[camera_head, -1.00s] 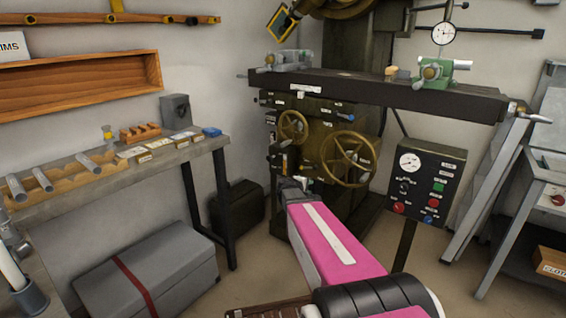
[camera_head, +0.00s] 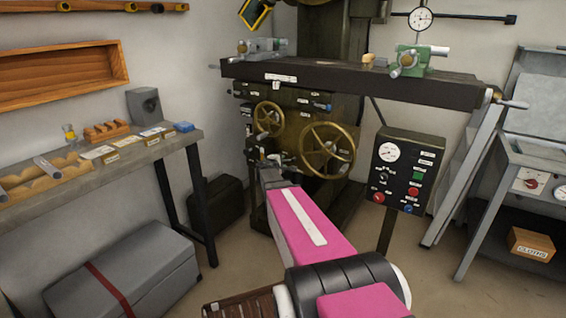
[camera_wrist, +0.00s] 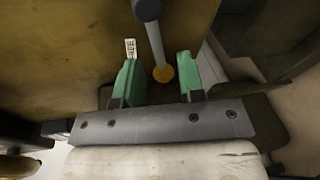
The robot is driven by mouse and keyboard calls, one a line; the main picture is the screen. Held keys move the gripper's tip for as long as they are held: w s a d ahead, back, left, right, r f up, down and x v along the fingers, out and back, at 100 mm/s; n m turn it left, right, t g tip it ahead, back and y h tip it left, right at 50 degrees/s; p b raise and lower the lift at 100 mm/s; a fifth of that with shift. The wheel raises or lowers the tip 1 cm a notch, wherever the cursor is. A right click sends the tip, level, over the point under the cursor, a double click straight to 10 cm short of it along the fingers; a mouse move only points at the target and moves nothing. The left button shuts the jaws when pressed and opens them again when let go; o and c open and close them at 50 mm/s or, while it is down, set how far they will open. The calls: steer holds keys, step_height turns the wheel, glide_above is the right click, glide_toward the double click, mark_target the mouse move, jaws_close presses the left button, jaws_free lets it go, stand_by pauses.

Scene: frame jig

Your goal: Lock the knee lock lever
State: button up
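The knee lock lever (camera_wrist: 155,45) shows in the wrist view as a grey rod hanging from a dark round pivot (camera_wrist: 147,9), with an orange-yellow knob at its lower end. My gripper (camera_wrist: 158,66) has its two green fingers apart, one on each side of the rod and knob. Gaps show on both sides, so neither finger appears to touch it. A small white label, too small to read, is beside the left fingertip. In the head view my gripper (camera_head: 262,158) is at the front of the dark milling machine (camera_head: 335,108), below the small brass handwheel; the lever cannot be made out there.
A large brass handwheel (camera_head: 327,150) is just right of my gripper, and a small one (camera_head: 268,118) is above it. A control pendant (camera_head: 405,172) stands to the right. A workbench (camera_head: 150,155) and a grey chest (camera_head: 125,275) are at the left. Floor shows between them.

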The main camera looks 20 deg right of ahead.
steer(key=shift+x, duration=1.15)
steer(key=shift+s, duration=0.1)
jaws_close()
